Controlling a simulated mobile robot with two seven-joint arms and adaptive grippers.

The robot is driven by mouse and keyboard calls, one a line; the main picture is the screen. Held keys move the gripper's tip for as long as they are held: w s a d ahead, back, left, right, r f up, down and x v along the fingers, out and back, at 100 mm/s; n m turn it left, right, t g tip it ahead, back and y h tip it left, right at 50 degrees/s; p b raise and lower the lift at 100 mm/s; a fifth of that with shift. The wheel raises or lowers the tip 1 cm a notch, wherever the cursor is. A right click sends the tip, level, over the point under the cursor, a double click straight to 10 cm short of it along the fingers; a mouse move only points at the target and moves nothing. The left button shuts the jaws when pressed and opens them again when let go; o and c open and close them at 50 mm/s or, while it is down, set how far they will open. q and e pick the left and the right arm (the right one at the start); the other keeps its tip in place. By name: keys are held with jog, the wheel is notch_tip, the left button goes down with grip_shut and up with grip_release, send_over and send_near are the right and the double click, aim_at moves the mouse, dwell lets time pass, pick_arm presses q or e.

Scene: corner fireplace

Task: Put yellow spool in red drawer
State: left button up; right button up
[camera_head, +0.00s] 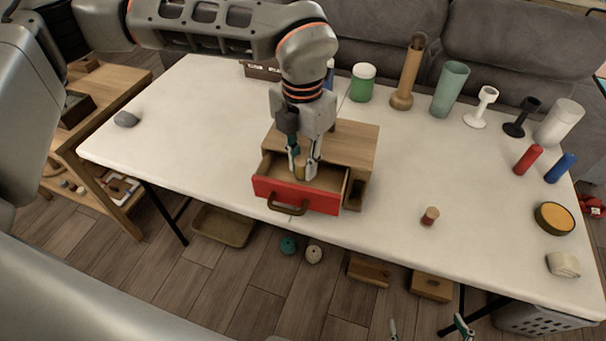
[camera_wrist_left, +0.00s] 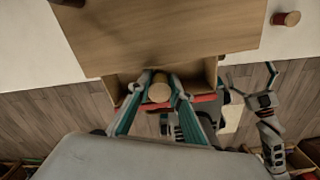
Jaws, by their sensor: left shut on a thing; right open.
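The small wooden cabinet stands on the white table with its red drawer (camera_head: 296,196) pulled open toward me. My left gripper (camera_head: 302,170) reaches down into the open drawer. It is shut on the yellow spool (camera_wrist_left: 159,92), whose round tan end shows between the fingers in the left wrist view. In the head view the spool (camera_head: 300,171) is partly hidden by the fingers. I cannot tell whether it touches the drawer floor. My right gripper (camera_head: 428,328) is open and empty, low at the bottom edge of the head view, in front of the table.
The cabinet's wooden top (camera_head: 352,140) lies behind the drawer. A small reddish-brown spool (camera_head: 430,216) stands to its right on the table (camera_head: 400,225). Cups, candlesticks and a green jar (camera_head: 363,82) line the back. The table's front middle is clear.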

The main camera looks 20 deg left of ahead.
aim_at(303, 177)
pick_arm(q)
jog(key=shift+f, duration=2)
jog(key=shift+f, duration=0.15)
jog(key=o, duration=0.8)
notch_tip(303, 177, up, 11)
jog(key=shift+r, duration=0.15)
jog(key=shift+r+p, duration=0.3)
jog(key=shift+r, duration=0.25)
jog(key=shift+s, duration=0.1)
